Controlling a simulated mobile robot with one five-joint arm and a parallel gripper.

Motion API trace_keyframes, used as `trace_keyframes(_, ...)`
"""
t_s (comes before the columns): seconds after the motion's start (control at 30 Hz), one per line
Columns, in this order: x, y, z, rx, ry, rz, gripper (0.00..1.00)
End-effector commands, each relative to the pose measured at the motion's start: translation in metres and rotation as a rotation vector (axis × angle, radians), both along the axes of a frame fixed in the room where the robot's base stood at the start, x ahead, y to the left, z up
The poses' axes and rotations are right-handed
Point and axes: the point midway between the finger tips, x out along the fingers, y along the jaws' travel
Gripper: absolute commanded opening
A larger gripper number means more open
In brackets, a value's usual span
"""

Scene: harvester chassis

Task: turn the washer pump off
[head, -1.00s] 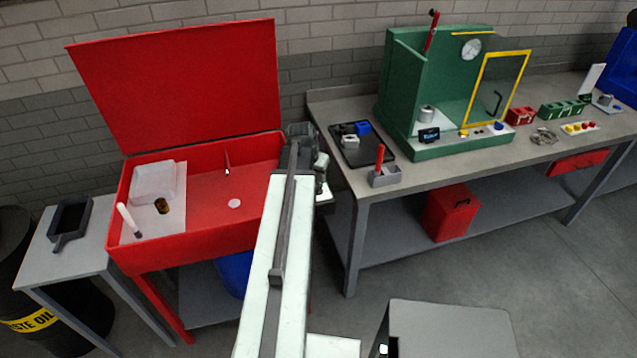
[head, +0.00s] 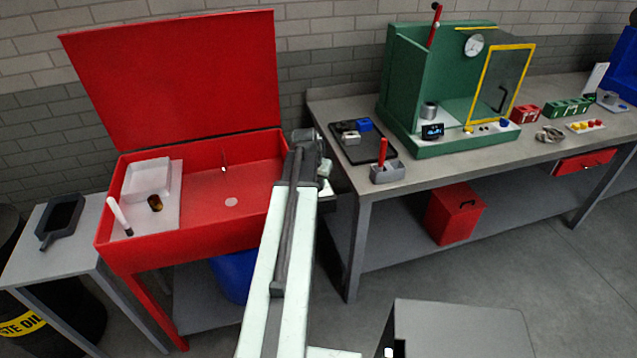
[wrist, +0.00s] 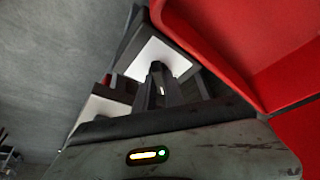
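The red parts washer (head: 215,252) stands at the left with its lid (head: 180,85) raised. Inside its basin are a thin spout (head: 223,160) and a pale drain disc (head: 231,202). My gripper (head: 326,176) is by the washer's right side, at the gap before the bench, and is mostly hidden behind my arm. In the wrist view the red washer wall (wrist: 240,50) fills the upper right. Dark-framed pale parts and a dark upright piece (wrist: 158,82) show ahead. I cannot tell the pump switch or the finger opening among them.
The bench (head: 350,185) at right holds a black tray, a grey holder (head: 387,173) with a red handle, and a green cabinet (head: 400,85). A grey side table (head: 25,262) stands left of the washer. Open floor (head: 560,290) lies front right.

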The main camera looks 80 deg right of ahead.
Motion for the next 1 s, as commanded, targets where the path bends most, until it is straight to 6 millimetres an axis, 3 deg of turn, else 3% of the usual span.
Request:
trace_keyframes(0.47,-0.0014,-0.0006,0.0002,-0.003,-0.003,0.057,0.00)
trace_keyframes(1.0,-0.0042,-0.0013,0.0003,-0.003,-0.003,0.448,0.00)
